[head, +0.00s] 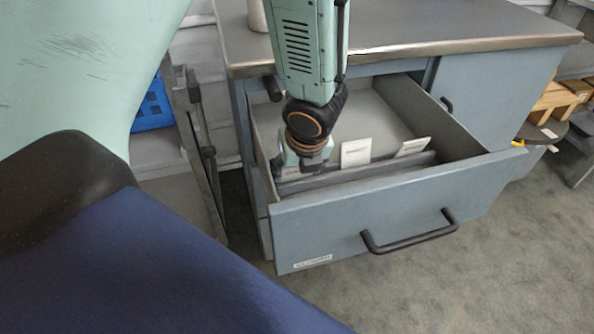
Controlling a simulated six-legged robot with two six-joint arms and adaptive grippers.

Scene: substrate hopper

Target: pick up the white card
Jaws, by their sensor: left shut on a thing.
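My left gripper (300,168) reaches down into the left end of the open drawer and is shut on a white card (290,171). Only a small pale part of that card shows at the fingertips; the gripper hides the rest. Another white card (356,152) with a line of dark print stands upright to the right of the gripper, apart from it. A further white card (411,147) stands tilted farther right. My right gripper is out of view.
The grey-blue drawer (340,226) is pulled out, with a dark bar handle (410,238) on its front. A dark divider (365,170) runs along inside. The cabinet worktop (420,25) overhangs behind. A blue crate (152,108) is at left.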

